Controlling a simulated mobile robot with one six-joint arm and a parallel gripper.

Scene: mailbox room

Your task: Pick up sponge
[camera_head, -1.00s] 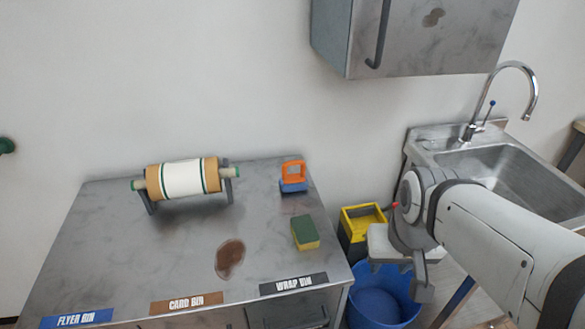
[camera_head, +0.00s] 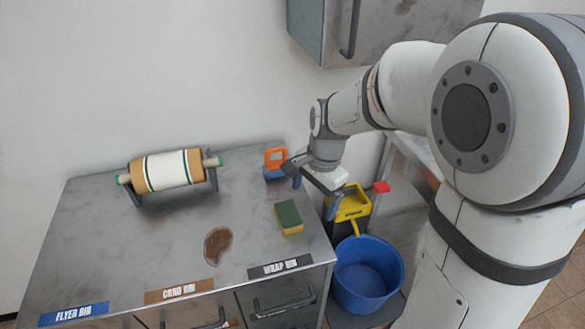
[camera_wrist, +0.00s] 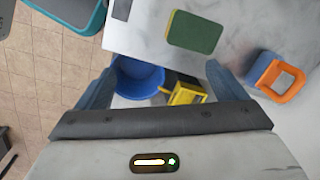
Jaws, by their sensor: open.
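The sponge (camera_head: 289,217) is green on top with a yellow layer below. It lies flat on the grey metal counter (camera_head: 130,245), near the right edge and right of a brown stain. In the wrist view the sponge (camera_wrist: 194,32) shows beyond my fingers, near the top middle. My gripper (camera_head: 297,180) is above the right edge of the counter, behind and slightly right of the sponge. In the wrist view its two blue-grey fingers (camera_wrist: 165,85) are spread wide with nothing between them. The gripper is open and apart from the sponge.
An orange and blue tool (camera_head: 275,164) stands behind the sponge, close to my gripper. A paper roll on a stand (camera_head: 168,171) is at the back left. A blue bucket (camera_head: 366,275) and yellow wringer (camera_head: 351,204) stand right of the counter. A brown stain (camera_head: 217,245) marks the counter.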

